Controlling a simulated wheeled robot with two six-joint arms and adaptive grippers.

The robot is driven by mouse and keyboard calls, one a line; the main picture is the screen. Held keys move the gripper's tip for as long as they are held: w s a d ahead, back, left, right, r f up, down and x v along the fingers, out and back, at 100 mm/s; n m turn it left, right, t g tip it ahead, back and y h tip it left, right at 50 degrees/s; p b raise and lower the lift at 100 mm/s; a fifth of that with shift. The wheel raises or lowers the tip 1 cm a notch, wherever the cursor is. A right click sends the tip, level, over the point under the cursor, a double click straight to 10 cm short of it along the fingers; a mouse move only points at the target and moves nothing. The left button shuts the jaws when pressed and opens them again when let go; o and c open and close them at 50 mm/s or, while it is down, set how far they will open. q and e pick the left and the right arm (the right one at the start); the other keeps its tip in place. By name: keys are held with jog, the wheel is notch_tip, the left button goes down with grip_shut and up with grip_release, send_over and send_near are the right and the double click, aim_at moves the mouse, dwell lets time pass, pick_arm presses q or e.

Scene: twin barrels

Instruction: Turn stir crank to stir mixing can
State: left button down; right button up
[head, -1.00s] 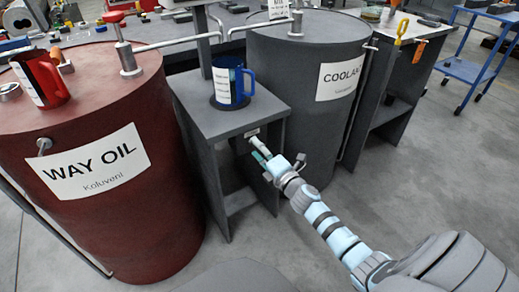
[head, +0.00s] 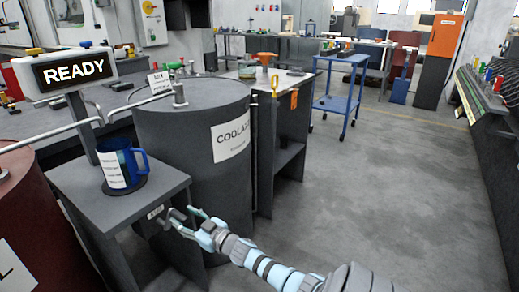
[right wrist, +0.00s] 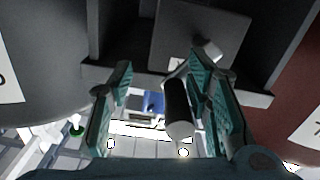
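The mixing can (head: 121,168) is a blue mug with a white label, upright on a dark round pad on the grey stand between the barrels. The stir crank (head: 165,221) is on the stand's front, below the top, partly hidden by my gripper. My right gripper (head: 190,221) is at the crank. In the right wrist view my right gripper (right wrist: 163,105) has its teal fingers apart, with the crank's dark handle (right wrist: 177,105) between them, nearer the right finger. I see a gap at the left finger. My left gripper is not in view.
The grey coolant barrel (head: 185,130) stands close beside the stand; a red barrel (head: 30,225) is at the left. A READY display (head: 72,71) rises behind the mug. A blue cart (head: 338,105) stands farther back. The floor at right is clear.

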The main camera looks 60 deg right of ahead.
jog(key=shift+s+d+f+m, duration=0.1)
jog(key=shift+s+f+m, duration=0.45)
jog(key=shift+m, duration=0.45)
jog(key=s+r+p, duration=0.1)
jog(key=s+p, duration=0.6)
jog(key=s, duration=0.6)
pick_arm(q)
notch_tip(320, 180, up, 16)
jog(key=p, duration=0.9)
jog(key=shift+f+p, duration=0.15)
jog(key=shift+p, duration=0.15)
pick_arm(e)
jog(key=s+a+f+g+h, duration=0.1)
jog(key=s+a+f+g, duration=0.3)
jog(key=s+f+g, duration=0.5)
jog(key=s+f, duration=0.6)
jog(key=shift+f+m+h, duration=0.3)
jog(key=shift+f, duration=0.05)
